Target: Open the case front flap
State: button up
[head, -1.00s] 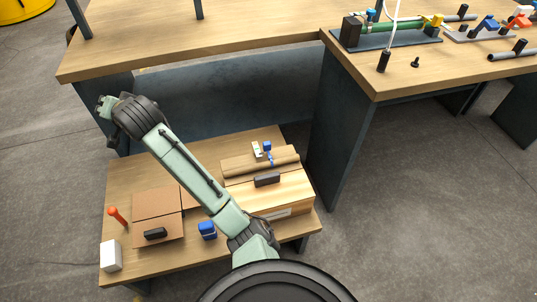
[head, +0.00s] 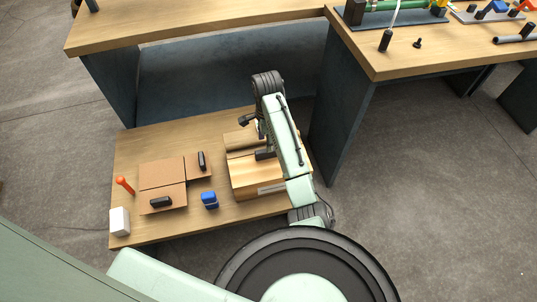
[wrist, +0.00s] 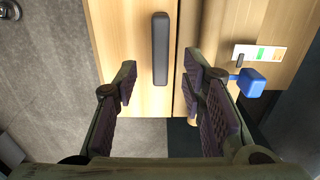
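The wooden case (head: 243,190) stands on the right part of the low table. Its light wood front flap (wrist: 115,30) lies flat and looks shut, with a dark bar handle (wrist: 160,48) on it; the handle also shows in the head view (head: 265,155). My gripper (wrist: 160,85) is open and empty above the case. Its fingers stand apart on either side of the handle's line, and no contact shows. My arm hides part of the case in the head view. A blue lever (wrist: 252,82) sits beside a striped label (wrist: 258,53) on the case's other part.
A brown carton (head: 160,173) with dark handles lies left on the low table (head: 150,232). A blue block (head: 209,200), an orange-topped peg (head: 124,185) and a white block (head: 119,221) are near it. Workbenches (head: 200,28) stand behind and right (head: 380,68).

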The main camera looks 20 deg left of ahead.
jog(key=b, duration=0.3)
send_over(270, 162)
jog(key=w+a, duration=0.2)
notch_tip(270, 162, down, 6)
jog(key=shift+s+d+r, duration=0.15)
jog(key=shift+r, duration=0.05)
jog(key=shift+f+p, duration=0.3)
jog(key=shift+p, duration=0.15)
jog(key=shift+f, duration=0.65)
jog(key=shift+c, duration=0.2)
grip_shut()
